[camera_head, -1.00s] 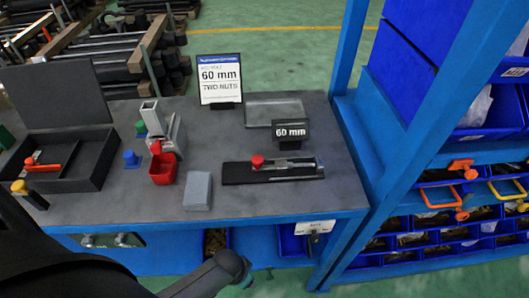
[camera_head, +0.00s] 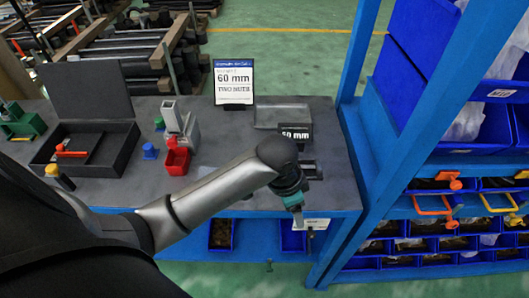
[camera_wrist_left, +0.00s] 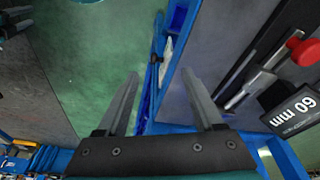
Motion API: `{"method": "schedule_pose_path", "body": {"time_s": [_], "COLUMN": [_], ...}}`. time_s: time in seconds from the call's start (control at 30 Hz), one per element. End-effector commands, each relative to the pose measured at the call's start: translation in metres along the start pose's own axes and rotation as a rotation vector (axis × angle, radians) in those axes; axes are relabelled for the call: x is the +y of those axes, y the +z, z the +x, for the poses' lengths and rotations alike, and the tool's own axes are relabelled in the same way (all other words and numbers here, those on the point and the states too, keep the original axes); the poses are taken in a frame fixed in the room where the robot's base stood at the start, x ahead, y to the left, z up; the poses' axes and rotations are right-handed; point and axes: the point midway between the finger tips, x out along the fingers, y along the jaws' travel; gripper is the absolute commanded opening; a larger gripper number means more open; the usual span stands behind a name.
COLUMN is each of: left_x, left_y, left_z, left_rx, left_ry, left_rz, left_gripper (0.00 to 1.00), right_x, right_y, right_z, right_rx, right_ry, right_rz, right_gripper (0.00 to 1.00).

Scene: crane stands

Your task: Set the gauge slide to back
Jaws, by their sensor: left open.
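The gauge is a black base with a metal rail and a red knob. In the head view my left arm covers most of it, and only its right end (camera_head: 311,169) shows. In the left wrist view the gauge rail (camera_wrist_left: 246,88) and red knob (camera_wrist_left: 303,49) are at the right, beside the 60 mm display (camera_wrist_left: 290,110). My left gripper (camera_head: 297,214) hangs near the bench's front edge, in front of the gauge. In the wrist view its fingers (camera_wrist_left: 160,75) are apart with nothing between them, left of the gauge. My right gripper is out of view.
A sign card (camera_head: 234,82) and a grey tray (camera_head: 281,115) stand at the bench's back. A red bin (camera_head: 177,160) and an open black case (camera_head: 101,152) are to the left. A blue post (camera_head: 375,130) and shelf bins (camera_head: 440,245) border the right.

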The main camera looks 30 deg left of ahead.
Motion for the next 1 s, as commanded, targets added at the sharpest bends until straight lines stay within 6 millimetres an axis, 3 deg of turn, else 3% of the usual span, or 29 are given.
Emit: {"method": "schedule_pose_path", "body": {"time_s": [0.27, 0.4, 0.6, 0.8, 1.0], "left_x": [-0.071, -0.112, -0.156, -0.173, -0.174], "left_y": [-0.021, -0.024, -0.023, -0.020, -0.015], "left_z": [-0.044, -0.080, -0.133, -0.159, -0.147], "left_rx": [-0.108, -0.166, -0.215, -0.228, -0.233], "left_ry": [-0.015, -0.020, -0.015, -0.003, 0.001], "left_rz": [0.102, 0.112, 0.089, 0.069, 0.066], "left_gripper": [0.69, 0.69, 0.69, 0.69, 0.69], "right_x": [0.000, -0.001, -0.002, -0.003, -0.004], "right_y": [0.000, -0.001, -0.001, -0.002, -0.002], "right_z": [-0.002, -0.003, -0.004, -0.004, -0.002], "right_rx": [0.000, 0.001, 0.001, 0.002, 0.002], "right_ry": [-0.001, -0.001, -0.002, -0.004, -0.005], "right_rz": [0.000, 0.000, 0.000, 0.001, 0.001], "right_gripper": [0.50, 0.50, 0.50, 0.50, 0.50]}}
